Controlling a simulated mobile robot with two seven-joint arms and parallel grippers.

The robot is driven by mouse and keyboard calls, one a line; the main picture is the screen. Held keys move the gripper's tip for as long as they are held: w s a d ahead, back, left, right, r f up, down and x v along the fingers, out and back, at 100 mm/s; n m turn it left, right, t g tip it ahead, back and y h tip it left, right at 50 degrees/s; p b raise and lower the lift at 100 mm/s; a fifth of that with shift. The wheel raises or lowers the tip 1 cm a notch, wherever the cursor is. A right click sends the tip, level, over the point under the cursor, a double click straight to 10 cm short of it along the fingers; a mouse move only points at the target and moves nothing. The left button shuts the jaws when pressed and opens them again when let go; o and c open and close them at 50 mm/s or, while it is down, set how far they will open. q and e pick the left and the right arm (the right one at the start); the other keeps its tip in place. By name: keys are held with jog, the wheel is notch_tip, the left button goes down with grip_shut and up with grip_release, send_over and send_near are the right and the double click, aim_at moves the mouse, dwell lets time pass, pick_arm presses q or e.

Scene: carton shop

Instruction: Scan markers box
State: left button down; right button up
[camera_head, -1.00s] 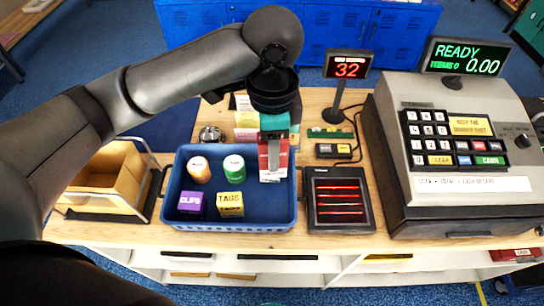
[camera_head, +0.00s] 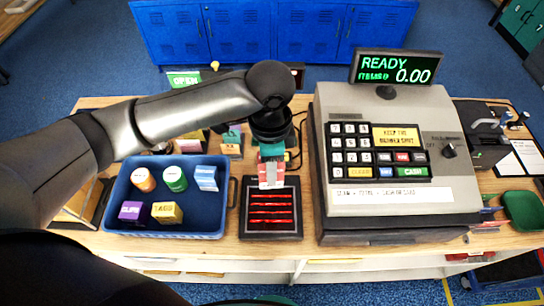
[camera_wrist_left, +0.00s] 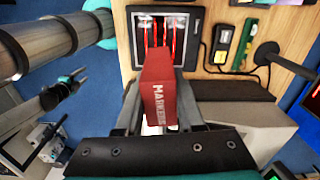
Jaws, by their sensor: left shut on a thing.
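My left gripper (camera_head: 270,165) is shut on the red markers box (camera_head: 271,180) and holds it over the scanner (camera_head: 271,212), which shows red glowing lines. In the left wrist view the box (camera_wrist_left: 164,92) fills the jaws, its MARKERS lettering facing the camera, and the scanner (camera_wrist_left: 152,40) lies beyond it. I cannot tell whether the box touches the scanner. The register display (camera_head: 397,69) reads READY, items 0, 0.00. A dark arm part with teal trim at the left of the wrist view looks like my right gripper (camera_wrist_left: 65,92); its jaws are unclear.
A blue basket (camera_head: 165,236) left of the scanner holds an orange-and-white can, a green can, a light blue box, a purple CLIPS box and a yellow TAGS box. The cash register (camera_head: 400,200) stands close on the right. Small boxes (camera_head: 231,145) stand behind.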

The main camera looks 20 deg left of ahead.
pick_arm(q)
notch_tip(320, 180, down, 5)
jog(key=shift+a+f, duration=0.1)
jog(key=shift+f, duration=0.1)
notch_tip(320, 180, down, 5)
jog(key=b, duration=0.4)
pick_arm(e)
notch_tip(320, 180, down, 4)
pick_arm(q)
notch_tip(320, 180, up, 5)
jog(key=p, duration=0.4)
jog(key=shift+f+p, duration=0.15)
jog(key=shift+p, duration=0.25)
notch_tip(320, 180, up, 8)
jog(key=shift+b, duration=0.4)
pick_arm(e)
notch_tip(320, 180, up, 4)
jog(key=shift+s, duration=0.15)
